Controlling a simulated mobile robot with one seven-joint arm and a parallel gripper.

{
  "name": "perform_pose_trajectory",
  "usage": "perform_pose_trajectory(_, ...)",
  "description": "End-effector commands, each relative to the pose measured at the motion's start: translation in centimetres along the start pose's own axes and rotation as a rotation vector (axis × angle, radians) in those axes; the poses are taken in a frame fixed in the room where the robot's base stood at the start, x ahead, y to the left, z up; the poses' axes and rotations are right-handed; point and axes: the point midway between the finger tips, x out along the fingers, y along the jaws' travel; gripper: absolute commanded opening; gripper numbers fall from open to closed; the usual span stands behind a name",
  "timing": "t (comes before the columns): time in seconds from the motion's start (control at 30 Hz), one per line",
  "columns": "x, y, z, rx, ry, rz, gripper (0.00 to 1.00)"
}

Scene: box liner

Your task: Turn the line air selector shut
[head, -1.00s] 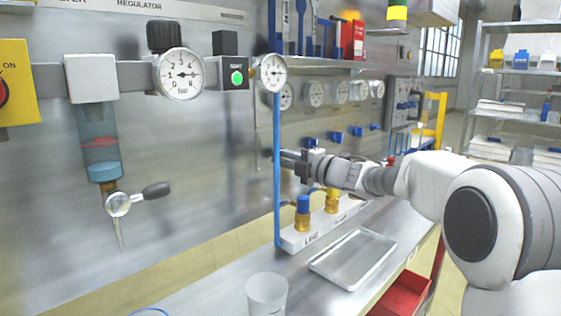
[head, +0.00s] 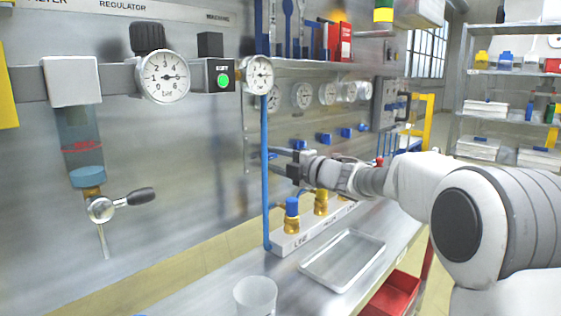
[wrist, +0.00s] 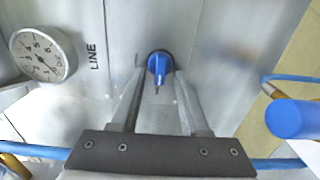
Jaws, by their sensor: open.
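The line air selector is a round blue knob (wrist: 160,63) with a narrow handle on the steel panel, beside the word LINE in the wrist view. Its handle points towards the bottom of that picture. My gripper (wrist: 158,92) is open, with a finger on each side of the knob's line and the knob showing between and beyond the tips. I cannot tell whether the tips touch it. In the head view my gripper (head: 276,154) reaches the panel behind the blue vertical tube, and I cannot make out the line knob there.
A dial gauge (wrist: 42,54) sits beside the knob. Several other blue knobs (head: 323,139) line the panel. A blue tube (head: 265,180) runs vertically near my gripper.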

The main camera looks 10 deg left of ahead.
Motion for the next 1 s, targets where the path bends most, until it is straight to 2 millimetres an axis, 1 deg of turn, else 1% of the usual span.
perform_pose_trajectory(0.07,-0.4,0.1,0.0,-0.001,0.0,0.0,0.45)
perform_pose_trajectory(0.17,-1.5,0.1,0.0,-0.001,0.0,0.0,0.45)
perform_pose_trajectory(0.27,-3.2,0.2,0.0,0.0,-0.002,0.001,0.45)
perform_pose_trajectory(0.6,-11.5,0.2,0.1,-0.001,-0.005,0.0,0.45)
perform_pose_trajectory(0.73,-14.2,0.2,0.2,-0.001,-0.007,0.0,0.45)
perform_pose_trajectory(0.8,-15.4,0.2,0.2,-0.001,-0.007,0.0,0.45)
perform_pose_trajectory(0.9,-16.5,0.1,0.2,-0.001,-0.006,-0.001,0.45)
perform_pose_trajectory(1.0,-17.2,0.1,0.2,-0.001,-0.005,0.0,0.45)
